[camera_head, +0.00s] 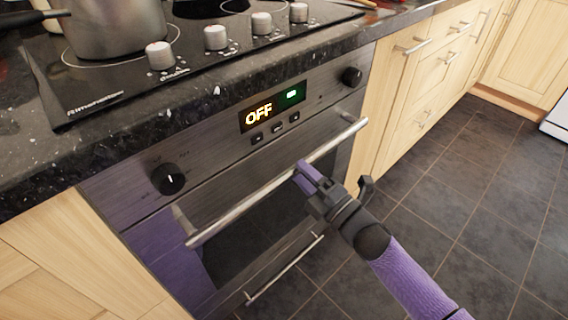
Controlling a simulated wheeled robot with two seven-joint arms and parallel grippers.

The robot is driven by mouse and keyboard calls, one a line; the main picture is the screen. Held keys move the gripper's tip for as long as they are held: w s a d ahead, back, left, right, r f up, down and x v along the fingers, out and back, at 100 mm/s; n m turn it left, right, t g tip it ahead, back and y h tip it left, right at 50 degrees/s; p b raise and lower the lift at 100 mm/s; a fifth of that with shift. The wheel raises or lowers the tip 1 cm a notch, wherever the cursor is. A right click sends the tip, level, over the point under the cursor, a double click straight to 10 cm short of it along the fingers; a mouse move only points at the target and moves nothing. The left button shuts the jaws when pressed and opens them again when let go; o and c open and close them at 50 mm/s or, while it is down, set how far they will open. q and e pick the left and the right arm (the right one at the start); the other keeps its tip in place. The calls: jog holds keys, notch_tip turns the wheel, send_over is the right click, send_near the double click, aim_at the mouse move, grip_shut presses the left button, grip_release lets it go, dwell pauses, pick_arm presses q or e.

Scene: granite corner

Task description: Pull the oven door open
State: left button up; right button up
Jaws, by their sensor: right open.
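The oven door (262,238) is a dark glass panel in a steel frame and looks shut. Its long silver handle bar (240,210) runs slantwise across the top of the door. My right gripper (307,172) is open, with its fingertips at the handle, right of its middle. I cannot tell whether the bar lies between the fingers or whether they touch it. The gripper and forearm come in from the lower right and cover a bit of the door. My left gripper is out of view.
Above the door, the oven panel has two black knobs and a display (272,108) reading OFF. A steel pot (115,28) stands on the black hob. A lower handle (285,270) is beneath the door. Wooden cabinets flank the oven. The tiled floor (470,200) at right is clear.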

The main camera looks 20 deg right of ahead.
aim_at(290, 164)
jog(key=shift+b+x, duration=0.5)
jog(key=shift+x, duration=1.6)
grip_shut()
jog(key=shift+f, duration=0.1)
jog(key=shift+s+f, duration=0.1)
jog(key=shift+s, duration=0.05)
